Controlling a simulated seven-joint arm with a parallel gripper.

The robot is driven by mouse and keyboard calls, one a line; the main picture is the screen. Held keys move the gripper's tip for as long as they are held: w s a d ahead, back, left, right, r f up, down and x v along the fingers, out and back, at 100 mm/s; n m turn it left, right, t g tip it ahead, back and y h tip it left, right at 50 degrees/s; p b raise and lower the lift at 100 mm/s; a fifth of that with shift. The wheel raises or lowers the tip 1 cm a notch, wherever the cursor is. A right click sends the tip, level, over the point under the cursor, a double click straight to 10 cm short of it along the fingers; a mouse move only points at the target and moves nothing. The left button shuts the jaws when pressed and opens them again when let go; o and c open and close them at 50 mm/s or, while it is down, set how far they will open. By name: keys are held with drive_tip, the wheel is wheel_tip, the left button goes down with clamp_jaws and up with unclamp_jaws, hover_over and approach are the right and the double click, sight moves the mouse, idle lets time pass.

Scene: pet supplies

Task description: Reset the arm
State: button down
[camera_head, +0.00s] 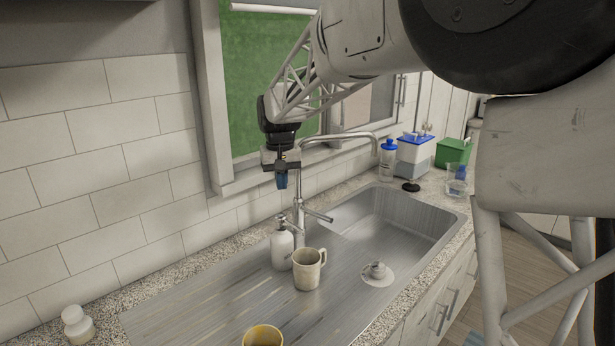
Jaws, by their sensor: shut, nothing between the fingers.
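My gripper (281,181) hangs pointing down at the end of my arm, in front of the window and above the back edge of the sink. Its fingers are shut and it holds nothing. It is close to the faucet (299,208), to the left of the upright spout in the picture; I cannot tell the exact gap between them. The arm reaches in from the upper right of the view.
A soap dispenser (281,249) and a beige mug (307,272) stand below the gripper by the steel sink (436,231). A yellow cup (263,336) is at the front. A blue-capped bottle (388,163), a white-and-blue container (414,158) and a green box (453,152) stand at the right back.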

drive_tip(key=s+d+r+m+t, duration=0.1)
drive_tip(key=s+d+r+m, duration=0.15)
drive_tip(key=s+d, duration=1.4)
drive_tip(key=s+d+f, duration=0.2)
drive_tip(key=s+d, duration=0.1)
drive_tip(key=s, duration=0.5)
drive_tip(key=s+d+f+t, duration=0.1)
drive_tip(key=s+d+f, duration=0.1)
drive_tip(key=s, duration=0.7)
drive_tip(key=s+d+f, duration=0.3)
drive_tip(key=s, duration=0.6)
drive_tip(key=shift+s+d+m+t, duration=0.2)
drive_tip(key=shift+d+m+t, duration=0.1)
drive_tip(key=shift+d+m, duration=0.1)
